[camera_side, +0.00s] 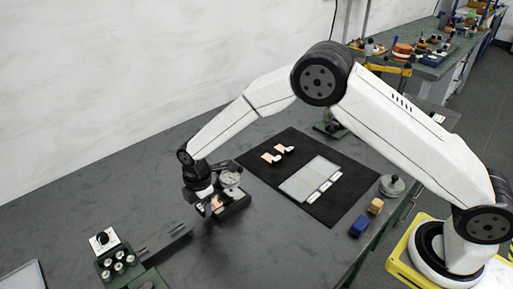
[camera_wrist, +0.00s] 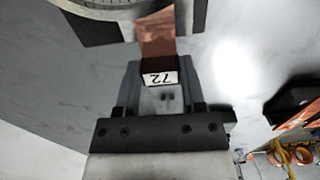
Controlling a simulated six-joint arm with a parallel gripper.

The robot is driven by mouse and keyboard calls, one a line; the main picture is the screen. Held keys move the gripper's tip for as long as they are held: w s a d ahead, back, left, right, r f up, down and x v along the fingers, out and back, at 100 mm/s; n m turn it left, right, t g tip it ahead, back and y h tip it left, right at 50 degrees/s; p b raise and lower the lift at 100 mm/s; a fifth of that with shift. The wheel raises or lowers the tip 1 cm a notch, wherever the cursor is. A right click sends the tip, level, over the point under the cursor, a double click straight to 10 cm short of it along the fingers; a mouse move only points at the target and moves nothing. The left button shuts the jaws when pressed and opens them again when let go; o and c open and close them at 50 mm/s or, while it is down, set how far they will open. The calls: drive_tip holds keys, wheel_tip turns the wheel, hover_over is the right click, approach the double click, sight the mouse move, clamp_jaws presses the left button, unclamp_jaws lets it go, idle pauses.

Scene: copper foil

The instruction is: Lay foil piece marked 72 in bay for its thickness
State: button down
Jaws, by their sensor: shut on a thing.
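My gripper (camera_wrist: 160,68) is shut on the labelled end of a copper foil piece (camera_wrist: 157,38). Its white label (camera_wrist: 160,78) reads 72, upside down in the wrist view. The foil's far end reaches to a dark part of the dial gauge (camera_wrist: 110,8) at the top; I cannot tell whether it is between the gauge's contacts. In the side view my gripper (camera_side: 208,203) is low beside the dial gauge (camera_side: 231,178), with the copper foil (camera_side: 217,202) showing at the gauge. A grey tray of bays (camera_side: 306,175) with white labels lies on the black mat (camera_side: 262,179); its label text is unreadable.
Two other copper foil pieces, one (camera_side: 270,157) and another (camera_side: 284,149), lie on the mat behind the tray. A green fixture (camera_side: 118,262) is front left.

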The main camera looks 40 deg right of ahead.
drive_tip(key=shift+r, duration=0.1)
idle(0.4)
drive_tip(key=shift+r, duration=3.4)
drive_tip(key=shift+r, duration=0.15)
